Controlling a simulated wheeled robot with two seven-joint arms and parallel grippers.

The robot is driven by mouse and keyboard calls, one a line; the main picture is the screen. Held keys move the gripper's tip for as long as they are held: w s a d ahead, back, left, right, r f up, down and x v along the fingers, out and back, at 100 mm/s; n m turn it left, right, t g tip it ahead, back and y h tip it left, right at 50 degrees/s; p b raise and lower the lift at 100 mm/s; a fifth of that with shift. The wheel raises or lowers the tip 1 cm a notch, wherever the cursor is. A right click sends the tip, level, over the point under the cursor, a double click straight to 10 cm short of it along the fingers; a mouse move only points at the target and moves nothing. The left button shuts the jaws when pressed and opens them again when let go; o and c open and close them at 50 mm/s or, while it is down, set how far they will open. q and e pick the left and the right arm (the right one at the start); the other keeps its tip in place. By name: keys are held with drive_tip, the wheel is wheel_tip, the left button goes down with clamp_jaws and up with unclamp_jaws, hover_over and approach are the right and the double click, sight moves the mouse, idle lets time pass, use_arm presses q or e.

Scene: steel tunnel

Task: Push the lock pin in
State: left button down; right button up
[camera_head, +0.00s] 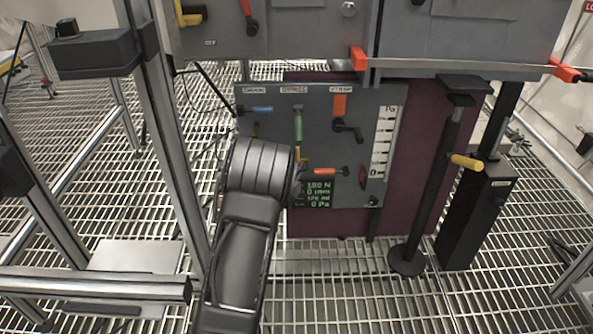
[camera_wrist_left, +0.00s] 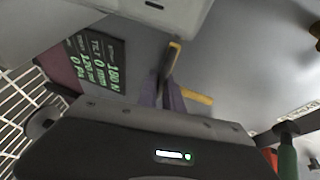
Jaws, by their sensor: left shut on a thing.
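My left gripper (camera_head: 299,166) is at the grey upright panel (camera_head: 265,145), its arm covering the panel's lower left. In the left wrist view the gripper (camera_wrist_left: 168,92) is shut on a yellow bent handle (camera_wrist_left: 198,97), close to the panel face. A small part of this yellow handle (camera_head: 302,160) shows in the head view. It may be the lock pin; no readable label confirms it. How deep it sits is hidden by the gripper. Another yellow handle (camera_head: 467,162) sticks out of a black post on the right. My right gripper is not in view.
A green handle (camera_head: 298,124), a blue handle (camera_head: 258,109) and an orange handle (camera_head: 326,171) are close by on the panel. A lit display (camera_head: 318,194) sits below. Grey cabinets (camera_head: 300,35) overhang it. Metal frame posts stand left; the grating in front is mostly clear.

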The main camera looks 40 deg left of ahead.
use_arm(q)
wheel_tip(320, 180, up, 4)
drive_tip(key=shift+f+p, duration=0.2)
drive_tip(key=shift+p, duration=1)
drive_tip(key=shift+f, duration=0.1)
drive_tip(key=c, duration=1.5)
unclamp_jaws()
